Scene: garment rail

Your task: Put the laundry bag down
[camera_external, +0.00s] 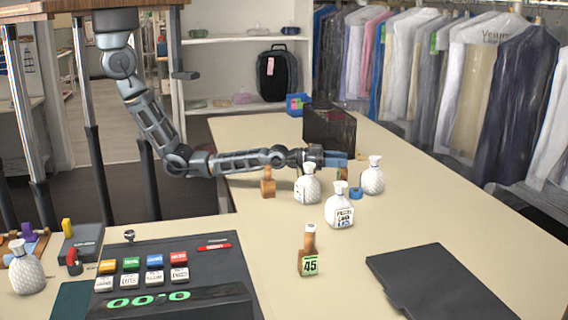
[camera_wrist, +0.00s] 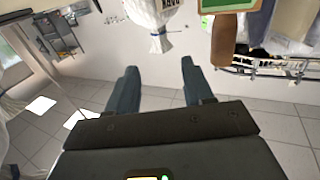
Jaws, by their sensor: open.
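My gripper (camera_external: 338,163) is over the counter, with its arm reaching in from the left. In the wrist view its two fingers (camera_wrist: 161,82) are apart with nothing between them. Several small white laundry bags with tied necks stand upright on the counter: one just below my wrist (camera_external: 307,186), one nearer the front with black print (camera_external: 340,211), and one to the right of my gripper (camera_external: 373,178). Another bag (camera_external: 27,272) stands at the far left. A printed bag (camera_wrist: 155,15) shows past the fingertips in the wrist view; I cannot tell which one it is.
A black basket (camera_external: 318,128) stands behind my gripper. Wooden pieces (camera_external: 268,183) and (camera_external: 308,240), the latter tagged 45, stand on the counter. A black flat folder (camera_external: 440,285) lies front right, a button console (camera_external: 190,255) front left. Covered garments hang along the right.

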